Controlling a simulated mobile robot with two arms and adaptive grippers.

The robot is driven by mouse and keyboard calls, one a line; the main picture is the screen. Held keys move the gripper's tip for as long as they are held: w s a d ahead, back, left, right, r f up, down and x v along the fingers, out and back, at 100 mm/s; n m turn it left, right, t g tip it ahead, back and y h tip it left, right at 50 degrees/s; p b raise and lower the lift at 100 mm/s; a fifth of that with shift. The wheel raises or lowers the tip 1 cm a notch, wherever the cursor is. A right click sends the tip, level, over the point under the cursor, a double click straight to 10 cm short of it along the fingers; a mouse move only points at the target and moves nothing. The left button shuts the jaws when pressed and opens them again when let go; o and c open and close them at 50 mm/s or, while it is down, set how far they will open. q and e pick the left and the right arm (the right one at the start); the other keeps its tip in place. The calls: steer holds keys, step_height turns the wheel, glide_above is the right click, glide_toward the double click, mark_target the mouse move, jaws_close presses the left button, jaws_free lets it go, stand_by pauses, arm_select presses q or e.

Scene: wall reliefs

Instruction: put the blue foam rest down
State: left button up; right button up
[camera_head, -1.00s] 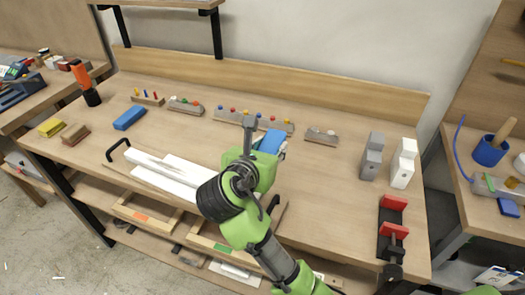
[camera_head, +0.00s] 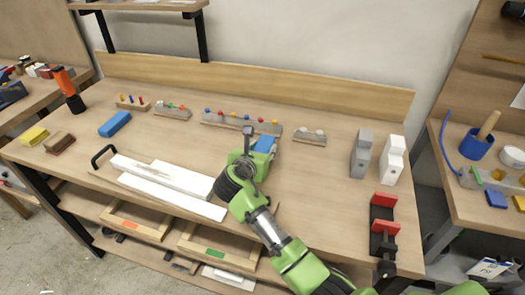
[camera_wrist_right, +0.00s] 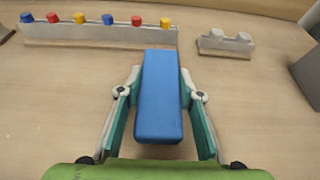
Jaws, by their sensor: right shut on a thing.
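The blue foam rest (camera_wrist_right: 160,95) is a smooth rectangular block between the two fingers of my right gripper (camera_wrist_right: 160,100) in the right wrist view. The fingers press on its long sides. In the head view the held foam rest (camera_head: 265,144) shows partly behind my right gripper (camera_head: 258,150), over the middle of the workbench (camera_head: 320,200). I cannot tell for sure whether its underside touches the bench. A second blue block (camera_head: 114,124) lies on the bench at the left. My left gripper is not in view.
A grey rail with coloured knobs (camera_head: 240,123) and a short grey relief (camera_head: 310,137) stand behind the gripper. White strips (camera_head: 170,190) lie on a board at front left. Grey (camera_head: 360,155) and white (camera_head: 392,160) blocks and a red clamp (camera_head: 383,225) stand at right. Bench between is clear.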

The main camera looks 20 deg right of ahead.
steer(key=shift+f, duration=0.4)
steer(key=shift+f, duration=0.15)
steer(key=o, duration=0.9)
steer(key=shift+r, duration=0.25)
steer(key=p+v, duration=1)
steer(key=v, duration=0.1)
steer(key=shift+w+p, duration=0.1)
steer(key=shift+p, duration=0.25)
steer(key=shift+s+a+r+p, duration=0.1)
steer(key=shift+s+a+p, duration=0.2)
steer(key=shift+s, duration=0.15)
